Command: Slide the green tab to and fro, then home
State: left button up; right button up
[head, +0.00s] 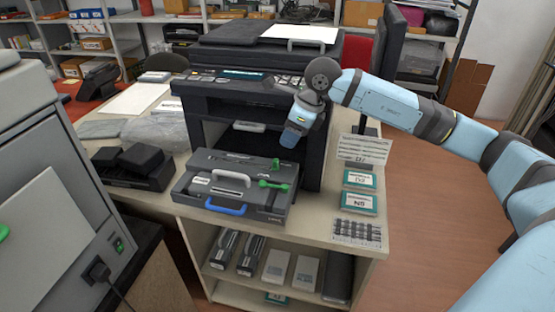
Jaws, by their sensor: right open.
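A dark grey toner unit (228,193) lies on the near part of the light desk, with a pale carry handle and a blue handle on its front. A green tab (272,184) lies across its right part, and a small green piece (276,164) stands behind it; I cannot tell how the two are linked. My right gripper (289,139) is above and behind the unit's right end, pointing down, apart from both green parts. It is open, though its fingers are small and hard to make out; I see nothing in it. My left gripper is out of view.
A black printer (256,75) stands open just behind the unit. Labelled teal boxes (358,203) and a striped card (358,231) lie to the right. A black stand (133,168) is at left. Cartridges (250,253) fill the shelf below. A grey machine (60,200) stands near left.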

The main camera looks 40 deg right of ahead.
aim_at(276, 160)
jog(key=x, duration=0.9)
jog(key=shift+w+a+f, duration=0.1)
jog(key=shift+f, duration=0.15)
grip_shut()
